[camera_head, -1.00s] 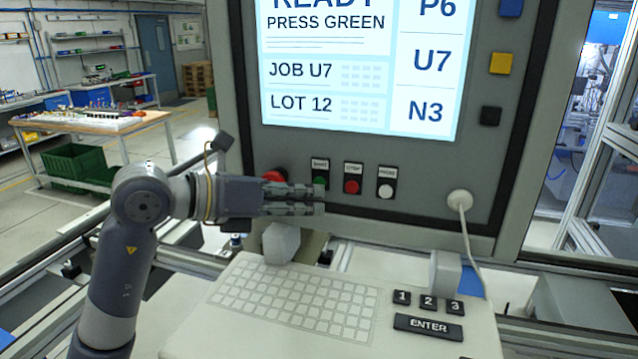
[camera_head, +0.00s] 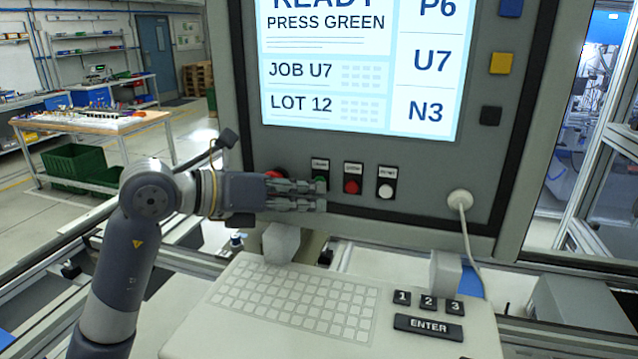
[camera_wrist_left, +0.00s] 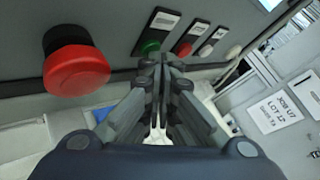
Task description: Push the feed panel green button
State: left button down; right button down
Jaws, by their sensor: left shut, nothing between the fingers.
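The feed panel (camera_head: 300,155) is a grey housing with a lit screen (camera_head: 325,90) reading "PRESS GREEN". Its green button (camera_head: 320,184) sits in the row below the screen, left of a red button (camera_head: 352,186) and a white button (camera_head: 386,190). My left gripper (camera_head: 322,196) is shut and empty, its fingertips at the green button and partly covering it in the head view. In the left wrist view, the green button (camera_wrist_left: 150,47) shows just beyond the fingertips (camera_wrist_left: 165,62). I cannot tell whether they touch it. My right gripper is not in view.
A large red mushroom button (camera_wrist_left: 76,70) is left of the green one, partly behind my gripper in the head view. A keyboard shelf (camera_head: 230,330) with an ENTER key (camera_head: 428,327) juts out below. A white cable (camera_head: 470,240) hangs at the right.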

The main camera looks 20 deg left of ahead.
pick_arm(q)
jog(key=shift+w, duration=0.25)
dwell(0.6)
jog(key=shift+s+b, duration=0.3)
jog(key=shift+s, duration=0.55)
jog(key=s+b, duration=0.1)
jog(key=s, duration=0.4)
jog(key=shift+a, duration=0.15)
dwell(0.5)
